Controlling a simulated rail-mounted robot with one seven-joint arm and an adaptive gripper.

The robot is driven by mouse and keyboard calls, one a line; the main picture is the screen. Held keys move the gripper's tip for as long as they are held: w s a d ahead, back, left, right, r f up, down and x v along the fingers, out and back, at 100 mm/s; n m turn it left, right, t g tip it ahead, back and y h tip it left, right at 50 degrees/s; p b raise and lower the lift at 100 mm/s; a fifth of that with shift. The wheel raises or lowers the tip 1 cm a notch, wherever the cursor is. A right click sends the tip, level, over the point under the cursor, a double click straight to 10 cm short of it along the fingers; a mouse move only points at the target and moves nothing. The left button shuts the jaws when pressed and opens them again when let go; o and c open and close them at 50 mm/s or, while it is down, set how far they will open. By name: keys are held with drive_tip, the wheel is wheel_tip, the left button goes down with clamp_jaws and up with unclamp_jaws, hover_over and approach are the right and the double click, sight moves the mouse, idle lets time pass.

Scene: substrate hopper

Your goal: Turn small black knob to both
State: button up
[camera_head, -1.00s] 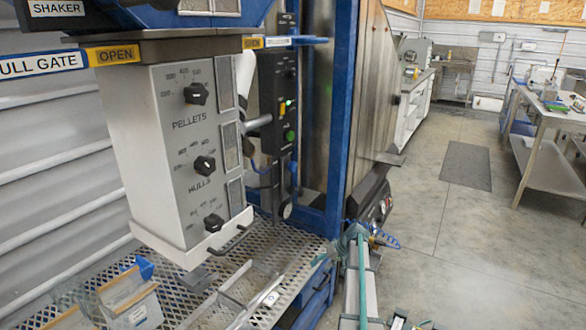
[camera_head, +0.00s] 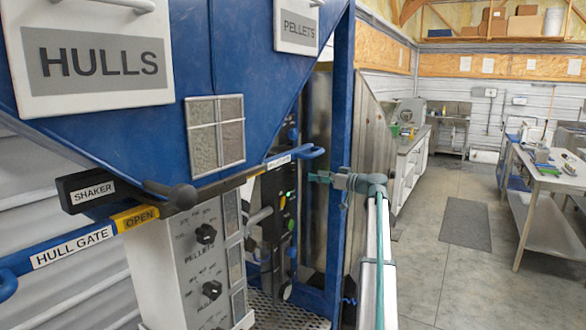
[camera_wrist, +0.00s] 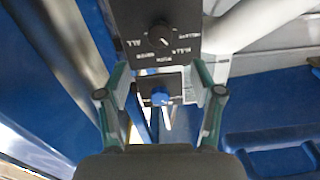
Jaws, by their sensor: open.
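In the wrist view a black plate carries a small black round knob (camera_wrist: 160,37) with white lettering around it, upside down and mostly too blurred to read. It lies just beyond my gripper (camera_wrist: 160,76), whose two green-and-grey fingers are spread apart with nothing held between them. The fingers do not touch the knob. In the head view my gripper (camera_head: 328,178) is raised at the end of my arm, pointing left toward the black control panel (camera_head: 280,215) beside the blue frame post. Which small knob on that panel is the same one, I cannot tell.
A blue knob (camera_wrist: 160,97) on a smaller black plate sits between the fingers. The grey box has black knobs, including the pellets knob (camera_head: 206,234). The blue hopper (camera_head: 180,60), hull gate bar (camera_head: 75,245) and blue post (camera_head: 341,130) stand close. The floor (camera_head: 435,270) at right is open.

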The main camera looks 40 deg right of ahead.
sight(294, 172)
drive_tip(key=p+x, duration=0.2)
drive_tip(key=x, duration=0.8)
drive_tip(key=shift+w+f+p, duration=0.15)
drive_tip(key=shift+w+p, duration=0.15)
drive_tip(key=shift+p, duration=0.1)
drive_tip(key=c, duration=1.1)
drive_tip(key=shift+c, duration=0.2)
drive_tip(key=shift+m+b, duration=0.3)
drive_tip(key=shift+b, duration=0.1)
drive_tip(key=m+b, duration=0.2)
drive_tip(key=shift+f+m, duration=0.1)
drive_tip(key=shift+m, duration=0.2)
drive_tip(key=shift+m+b, duration=0.55)
drive_tip(key=shift+m, duration=1.75)
